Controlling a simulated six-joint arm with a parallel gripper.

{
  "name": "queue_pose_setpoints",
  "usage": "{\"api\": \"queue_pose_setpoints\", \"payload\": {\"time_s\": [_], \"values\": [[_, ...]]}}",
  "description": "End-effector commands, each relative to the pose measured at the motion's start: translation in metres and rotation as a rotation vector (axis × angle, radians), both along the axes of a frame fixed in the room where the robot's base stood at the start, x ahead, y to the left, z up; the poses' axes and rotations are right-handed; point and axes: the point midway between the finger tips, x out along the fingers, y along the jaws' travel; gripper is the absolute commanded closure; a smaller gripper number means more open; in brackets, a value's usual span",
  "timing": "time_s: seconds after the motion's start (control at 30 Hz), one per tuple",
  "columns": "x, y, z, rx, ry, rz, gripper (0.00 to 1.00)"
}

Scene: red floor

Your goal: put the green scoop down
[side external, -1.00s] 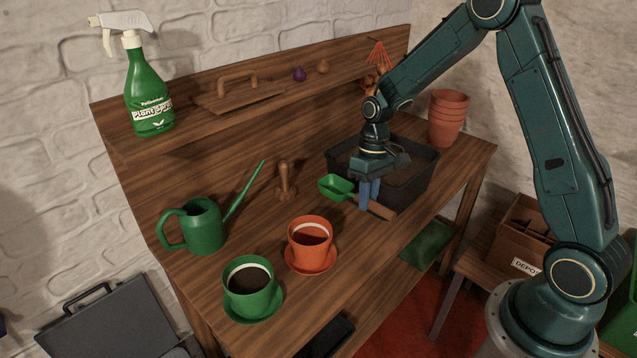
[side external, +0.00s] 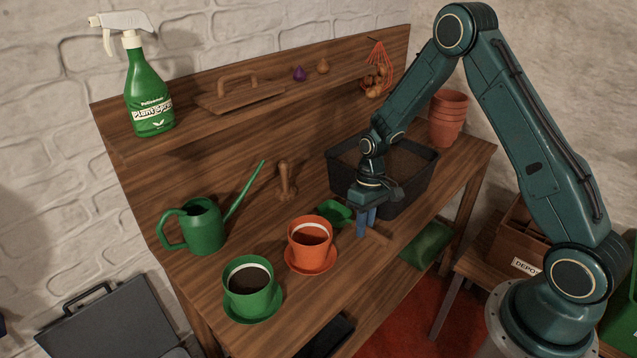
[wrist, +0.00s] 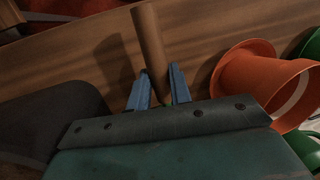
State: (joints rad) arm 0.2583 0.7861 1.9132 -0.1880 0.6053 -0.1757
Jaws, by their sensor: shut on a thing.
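The green scoop (side external: 335,212) is low over the bench, just behind and right of the orange pot. I cannot tell whether it touches the wood. My gripper (side external: 366,222) points down with its blue fingers shut on the scoop's brown handle (side external: 381,234). In the wrist view the handle (wrist: 150,45) runs up from between the blue fingers (wrist: 159,88). Most of the green scoop bowl is hidden there behind the gripper body.
The orange pot (side external: 309,238) on its saucer stands close left of the scoop. A black soil tub (side external: 412,185) stands behind my gripper. A green pot (side external: 249,283), a watering can (side external: 205,228) and a wooden dibber (side external: 286,183) stand further left. The bench's front edge is near.

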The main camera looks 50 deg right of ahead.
Motion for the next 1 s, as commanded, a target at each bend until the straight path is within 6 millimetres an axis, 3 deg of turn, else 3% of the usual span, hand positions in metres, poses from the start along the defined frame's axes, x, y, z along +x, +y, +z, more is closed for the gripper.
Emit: {"api": "queue_pose_setpoints", "payload": {"time_s": [0.5, 0.53, 0.63, 1.0], "values": [[0.0003, -0.0001, -0.0083, -0.001, -0.001, 0.000, 1.00], [0.0003, -0.0001, -0.0086, -0.001, -0.001, 0.000, 0.78], [0.0003, -0.0001, -0.0083, -0.001, -0.001, 0.000, 0.58], [0.0004, -0.0002, -0.0069, -0.001, -0.002, 0.000, 0.58]]}}
